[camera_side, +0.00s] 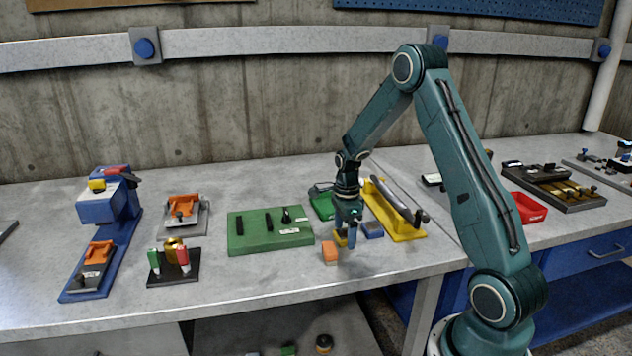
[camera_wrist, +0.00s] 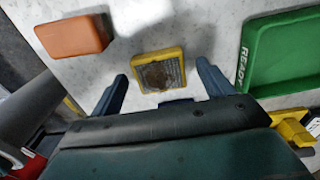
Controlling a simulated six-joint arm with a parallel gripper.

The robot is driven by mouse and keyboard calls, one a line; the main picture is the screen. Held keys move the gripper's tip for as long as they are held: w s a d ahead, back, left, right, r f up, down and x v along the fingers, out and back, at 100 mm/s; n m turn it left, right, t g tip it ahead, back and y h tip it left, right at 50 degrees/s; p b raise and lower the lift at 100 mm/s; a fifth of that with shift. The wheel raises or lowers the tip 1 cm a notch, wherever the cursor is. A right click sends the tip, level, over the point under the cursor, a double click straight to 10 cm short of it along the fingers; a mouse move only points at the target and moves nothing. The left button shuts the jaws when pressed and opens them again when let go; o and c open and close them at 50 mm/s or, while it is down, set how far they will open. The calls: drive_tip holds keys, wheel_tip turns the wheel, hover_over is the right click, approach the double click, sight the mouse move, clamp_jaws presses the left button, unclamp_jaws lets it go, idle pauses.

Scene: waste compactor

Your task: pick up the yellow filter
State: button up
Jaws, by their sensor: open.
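The yellow filter (camera_wrist: 158,70) is a small square with a yellow frame and a grey-brown mesh face, lying on the bench. In the wrist view it sits between the fingertips of my gripper (camera_wrist: 161,71), with gaps on both sides. The gripper is open and empty, pointing down. In the side view my gripper (camera_side: 346,232) is low over the bench, and only part of the yellow filter (camera_side: 340,239) shows beside the fingers. The exact height of the fingertips above it is hard to tell.
An orange block (camera_side: 330,253) and a blue block (camera_side: 372,230) lie close on either side. A green tray (camera_side: 322,206), marked READY in the wrist view (camera_wrist: 252,60), is behind. A yellow rack (camera_side: 402,231) with a grey cylinder and a green board (camera_side: 262,241) stand nearby.

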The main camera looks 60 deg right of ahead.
sight(345, 233)
drive_tip(key=shift+f, duration=0.1)
idle(0.4)
drive_tip(key=c, duration=1.1)
drive_tip(key=shift+r, duration=0.2)
wheel_tip(345, 233, up, 20)
drive_tip(key=shift+f, duration=0.15)
